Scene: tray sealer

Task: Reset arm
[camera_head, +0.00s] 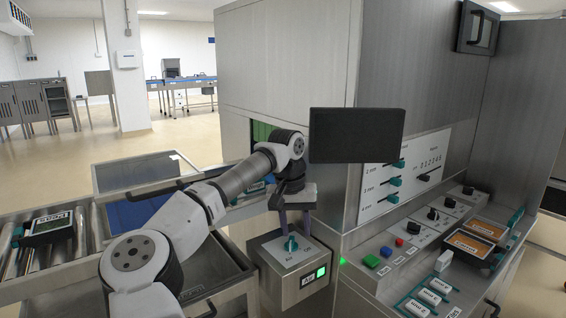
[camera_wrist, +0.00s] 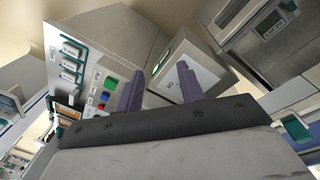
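My gripper (camera_head: 295,226) points down above a grey control box (camera_head: 270,284) with a teal knob (camera_head: 291,243) on its top. The two purple fingers are apart, with nothing seen held between them. They also show apart in the wrist view (camera_wrist: 160,70), with the control box (camera_wrist: 165,92) behind them. From the head view I cannot tell how far the fingertips are above the knob. My arm reaches across from the lower left.
The sealer's steel cabinet (camera_head: 280,65) and a dark monitor (camera_head: 357,135) stand close behind and right of my gripper. A panel with a green button (camera_head: 371,261) and sliders is at right. Rollers (camera_head: 90,245) carrying a black tray (camera_head: 47,227) are at left.

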